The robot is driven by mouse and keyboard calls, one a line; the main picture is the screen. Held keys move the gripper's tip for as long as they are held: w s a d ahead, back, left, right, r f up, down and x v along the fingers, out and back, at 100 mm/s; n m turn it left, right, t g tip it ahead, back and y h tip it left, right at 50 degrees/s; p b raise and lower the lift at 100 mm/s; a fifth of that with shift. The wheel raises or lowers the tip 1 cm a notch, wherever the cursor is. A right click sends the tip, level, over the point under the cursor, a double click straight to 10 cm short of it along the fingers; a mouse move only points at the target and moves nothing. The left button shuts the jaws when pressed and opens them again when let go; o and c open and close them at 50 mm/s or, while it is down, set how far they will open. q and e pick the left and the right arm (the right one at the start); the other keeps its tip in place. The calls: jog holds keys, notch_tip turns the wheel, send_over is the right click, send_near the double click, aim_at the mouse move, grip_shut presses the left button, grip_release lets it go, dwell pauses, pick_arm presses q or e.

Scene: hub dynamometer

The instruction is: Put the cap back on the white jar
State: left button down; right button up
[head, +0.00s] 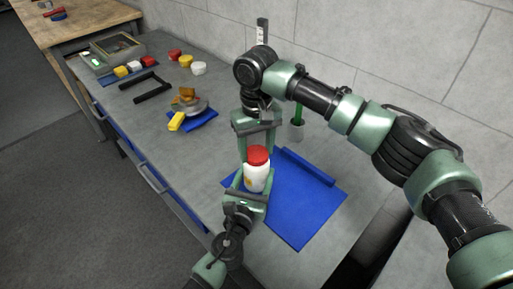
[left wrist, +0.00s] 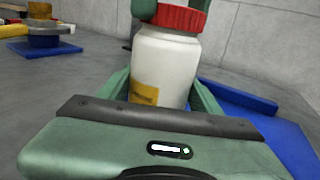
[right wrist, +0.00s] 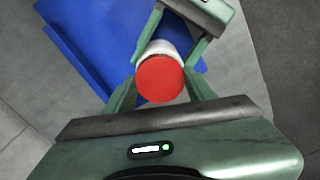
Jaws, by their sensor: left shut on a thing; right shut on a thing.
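The white jar (head: 256,178), with a yellow label (left wrist: 144,92), stands upright between the fingers of my left gripper (head: 254,192), which is shut on it. The red cap (head: 257,155) sits at the top of the jar, and no gap shows between them in the left wrist view (left wrist: 184,18). My right gripper (head: 257,146) reaches down from above and is shut on the cap. The right wrist view shows the cap's round top (right wrist: 160,80) over the jar's white shoulder (right wrist: 163,47). Whether the threads are engaged cannot be seen.
A blue mat (head: 305,210) lies beside and behind the jar. A green-handled tool in a grey holder (head: 296,131) stands behind. Farther left are a metal part on a blue pad (head: 203,119), a black bracket (head: 152,88), red, yellow and white caps (head: 186,62) and a grey case (head: 112,50).

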jog(key=m, duration=0.7)
jog(key=shift+a, duration=0.1)
jog(key=m, duration=2.1)
jog(key=shift+w, duration=0.1)
jog(key=o, duration=1.3)
jog(key=shift+r, duration=2.2)
